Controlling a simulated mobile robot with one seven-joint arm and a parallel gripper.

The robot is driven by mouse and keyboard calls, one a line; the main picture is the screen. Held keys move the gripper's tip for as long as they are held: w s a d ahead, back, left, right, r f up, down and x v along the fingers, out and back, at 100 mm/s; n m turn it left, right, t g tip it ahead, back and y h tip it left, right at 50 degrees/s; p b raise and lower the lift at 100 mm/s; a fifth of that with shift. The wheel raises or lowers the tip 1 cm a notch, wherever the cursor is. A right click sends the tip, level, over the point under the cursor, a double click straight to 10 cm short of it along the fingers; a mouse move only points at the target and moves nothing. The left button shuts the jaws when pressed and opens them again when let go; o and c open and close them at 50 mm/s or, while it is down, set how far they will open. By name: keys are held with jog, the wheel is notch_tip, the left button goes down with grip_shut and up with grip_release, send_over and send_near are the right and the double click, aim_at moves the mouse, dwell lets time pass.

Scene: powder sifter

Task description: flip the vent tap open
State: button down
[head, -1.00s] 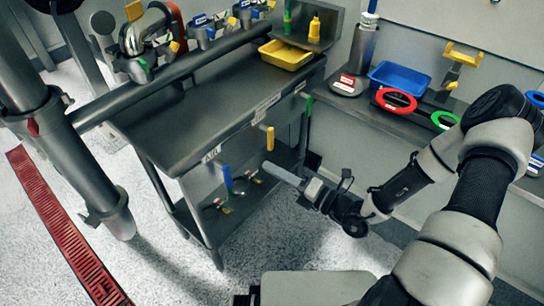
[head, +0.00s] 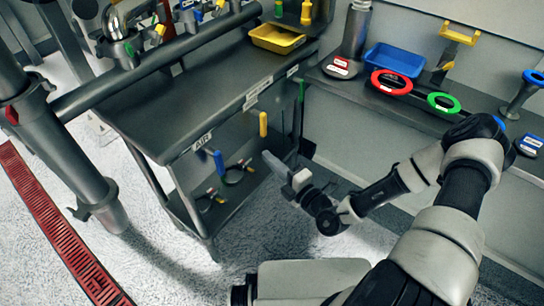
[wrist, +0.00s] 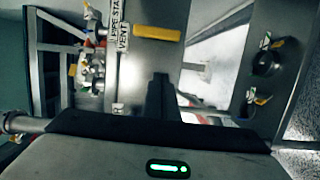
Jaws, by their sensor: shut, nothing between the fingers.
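The likely vent tap is a yellow lever (head: 263,124) hanging upright from the front edge of the grey bench. In the wrist view the yellow lever (wrist: 157,33) lies beside a white label reading VENT (wrist: 123,37). My gripper (head: 270,160) is shut and empty, a little below and in front of the yellow lever in the head view, and appears apart from it. In the wrist view its dark fingers (wrist: 160,85) point toward the lever. The lever's pivot is hard to make out.
A blue lever (head: 219,163) hangs to the left near an AIR label (head: 202,142). Small fittings (head: 238,172) lie on the lower shelf. A yellow tray (head: 277,39) is on the bench top. A side counter (head: 330,75) stands to the right. The floor before the bench is open.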

aim_at(265, 132)
jog(key=w+a+b, duration=0.2)
jog(key=w, duration=0.7)
jog(key=shift+w+d+f+n, duration=0.15)
jog(key=shift+w+n, duration=0.1)
jog(key=shift+n, duration=0.25)
jog(key=n, duration=0.1)
jog(key=w+n, duration=0.1)
jog(key=d+n+y, duration=0.1)
jog(key=n, duration=0.1)
jog(key=shift+w+f+t, duration=0.25)
jog(key=shift+f+t, duration=0.1)
jog(key=shift+t, duration=0.05)
jog(key=w+d+r+n+g+y+b, duration=0.1)
jog(key=w+d+r+n+g+y, duration=0.1)
jog(key=n, duration=1.4)
jog(key=shift+w+d+r+y, duration=0.6)
jog(key=shift+w+d+y, duration=0.35)
jog(key=shift+w+y, duration=0.45)
jog(key=shift+w+n, duration=0.1)
jog(key=shift+n, duration=0.2)
